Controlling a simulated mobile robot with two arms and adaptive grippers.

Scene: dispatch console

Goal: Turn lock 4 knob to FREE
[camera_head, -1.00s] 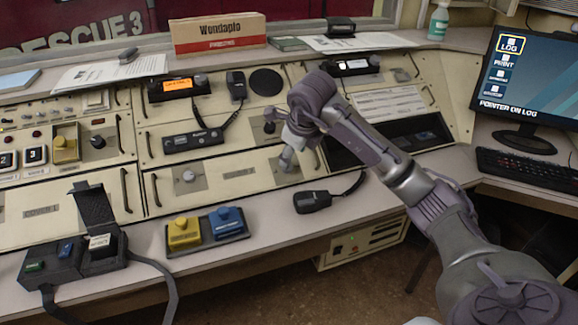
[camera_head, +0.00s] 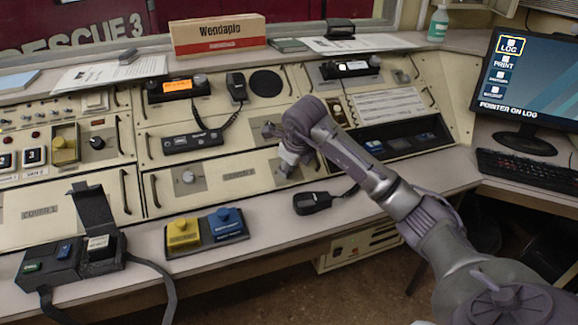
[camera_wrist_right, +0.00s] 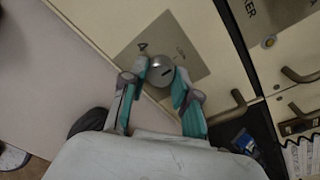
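The lock 4 knob (camera_wrist_right: 160,71) is a round silver knob with a dark mark on its face. It sits on a grey-brown plate (camera_wrist_right: 190,45) marked 4, with small lettering too blurred to read. In the head view the knob (camera_head: 285,170) is partly hidden by my right gripper (camera_head: 287,160). In the right wrist view my right gripper (camera_wrist_right: 160,77) is open, its teal-padded fingers on either side of the knob. I cannot tell whether either pad touches it. The knob's exact setting is unclear. My left gripper is not in view.
A similar knob (camera_head: 188,177) sits left on the same cream panel, with pull handles nearby. A black handset (camera_head: 312,202) lies on the desk just below the gripper. A box with yellow and blue buttons (camera_head: 207,231) stands on the front ledge. A monitor (camera_head: 530,85) is at right.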

